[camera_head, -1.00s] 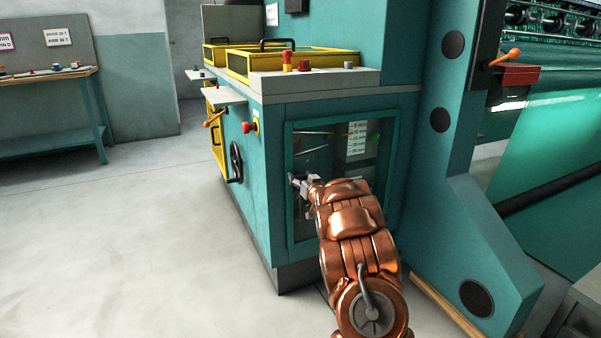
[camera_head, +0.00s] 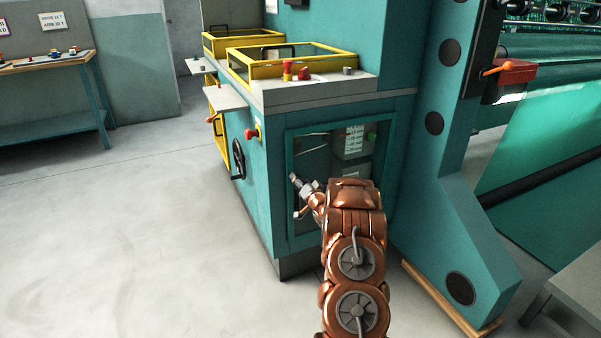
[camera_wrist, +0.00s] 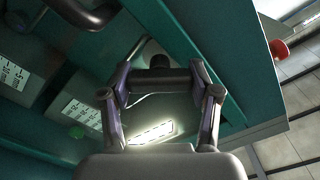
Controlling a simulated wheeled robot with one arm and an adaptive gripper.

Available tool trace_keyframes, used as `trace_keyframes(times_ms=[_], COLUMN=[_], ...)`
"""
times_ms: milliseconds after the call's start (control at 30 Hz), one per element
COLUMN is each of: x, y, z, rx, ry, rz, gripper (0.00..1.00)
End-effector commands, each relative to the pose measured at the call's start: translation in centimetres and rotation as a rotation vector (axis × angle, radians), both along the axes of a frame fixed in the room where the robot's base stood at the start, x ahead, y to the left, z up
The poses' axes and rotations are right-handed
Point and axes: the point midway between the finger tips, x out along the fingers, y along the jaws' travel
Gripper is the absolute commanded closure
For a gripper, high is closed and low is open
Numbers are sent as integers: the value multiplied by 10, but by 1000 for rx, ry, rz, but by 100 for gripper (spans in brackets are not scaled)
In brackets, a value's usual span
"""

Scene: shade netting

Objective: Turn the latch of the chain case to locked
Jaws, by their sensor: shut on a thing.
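The chain case is the teal cabinet (camera_head: 272,140) with a glazed front door (camera_head: 291,235). My gripper (camera_head: 294,181) is at the left edge of that door. In the wrist view my gripper (camera_wrist: 162,96) has its fingers apart on either side of a dark round bar with a small knob, which I take to be the latch (camera_wrist: 160,80). The bar lies across between the fingertips, and they are shut on it. The latch is too small and covered to make out in the head view. Its locked or unlocked marking cannot be read.
A black handwheel (camera_head: 238,159) and a red knob (camera_head: 253,134) stick out from the cabinet's left side. Yellow-framed guards (camera_head: 290,68) sit on top. The large machine frame (camera_head: 440,190) stands close on the right. Open floor (camera_head: 130,240) lies to the left.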

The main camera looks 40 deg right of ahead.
Motion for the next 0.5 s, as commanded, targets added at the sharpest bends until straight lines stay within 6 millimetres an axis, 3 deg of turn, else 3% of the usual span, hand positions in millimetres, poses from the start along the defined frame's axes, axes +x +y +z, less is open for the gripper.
trace_keyframes(times_ms=[500], x=[-1], y=[-2], z=[2], rx=[434], ry=[-150], rz=[-4], gripper=[73])
